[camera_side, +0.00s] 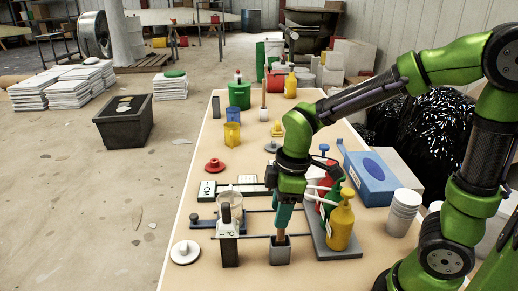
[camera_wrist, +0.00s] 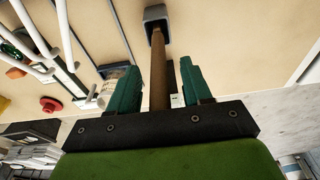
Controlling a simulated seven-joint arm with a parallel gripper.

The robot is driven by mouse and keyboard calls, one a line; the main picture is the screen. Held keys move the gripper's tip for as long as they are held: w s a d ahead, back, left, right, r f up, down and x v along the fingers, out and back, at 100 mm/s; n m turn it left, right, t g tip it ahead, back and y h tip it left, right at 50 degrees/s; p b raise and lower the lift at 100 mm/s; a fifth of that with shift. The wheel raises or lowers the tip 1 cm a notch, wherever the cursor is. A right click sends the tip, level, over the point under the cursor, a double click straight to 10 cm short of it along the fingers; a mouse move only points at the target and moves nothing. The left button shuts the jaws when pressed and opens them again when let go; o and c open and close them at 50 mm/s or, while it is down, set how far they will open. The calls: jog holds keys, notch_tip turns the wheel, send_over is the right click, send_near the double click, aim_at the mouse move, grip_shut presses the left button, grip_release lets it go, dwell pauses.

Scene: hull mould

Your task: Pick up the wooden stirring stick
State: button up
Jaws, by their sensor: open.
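The wooden stirring stick (camera_side: 281,236) stands upright in a small grey square holder (camera_side: 279,254) near the front of the table. My gripper (camera_side: 283,222) points down over the holder, with its teal fingers on either side of the stick's upper part. In the wrist view, the stick (camera_wrist: 158,55) runs between the two open fingers (camera_wrist: 160,80), with a gap visible beside it. Its far end sits in the dark-rimmed holder (camera_wrist: 155,13). The stick's top is hidden by my gripper.
A yellow pump bottle (camera_side: 341,222) and other bottles stand on a grey tray (camera_side: 330,247) just right of my gripper. A blue box (camera_side: 368,178) and stacked white cups (camera_side: 404,212) are farther right.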

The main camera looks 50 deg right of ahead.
grip_shut()
jog(key=shift+r, duration=0.1)
